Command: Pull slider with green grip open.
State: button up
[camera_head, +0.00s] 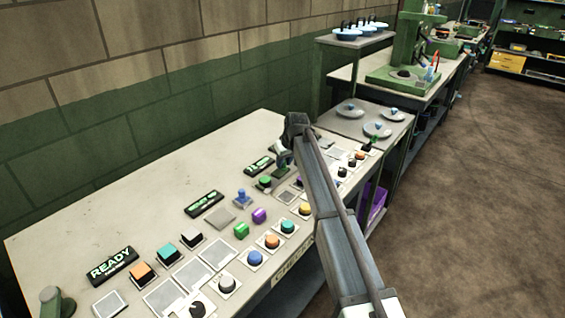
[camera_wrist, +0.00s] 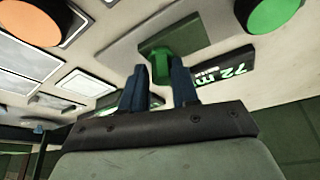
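The green grip (camera_wrist: 162,52) sits on a grey slider plate (camera_wrist: 122,44) in the wrist view, beside a dark display reading "72 m" (camera_wrist: 236,66). My gripper (camera_wrist: 159,72) has its two blue fingers apart, one on each side of the grip's lower part. Whether either finger touches the grip is not clear. In the head view my gripper (camera_head: 284,160) is over the back of the panel, and a bit of green (camera_head: 281,172) shows just under it. My arm hides part of the panel to the right.
A green button (camera_head: 265,181) is just left of my gripper. A green block (camera_head: 241,230) and a purple block (camera_head: 259,215) stand nearer on the panel (camera_head: 120,215), among several coloured buttons. A brick wall (camera_head: 150,60) rises behind. An orange button (camera_wrist: 32,22) shows in the wrist view.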

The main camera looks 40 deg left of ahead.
jog(key=o, duration=0.4)
jog(key=shift+r, duration=0.1)
jog(key=v, duration=1.3)
jog(key=shift+d+r, duration=0.15)
jog(key=shift+r, duration=0.15)
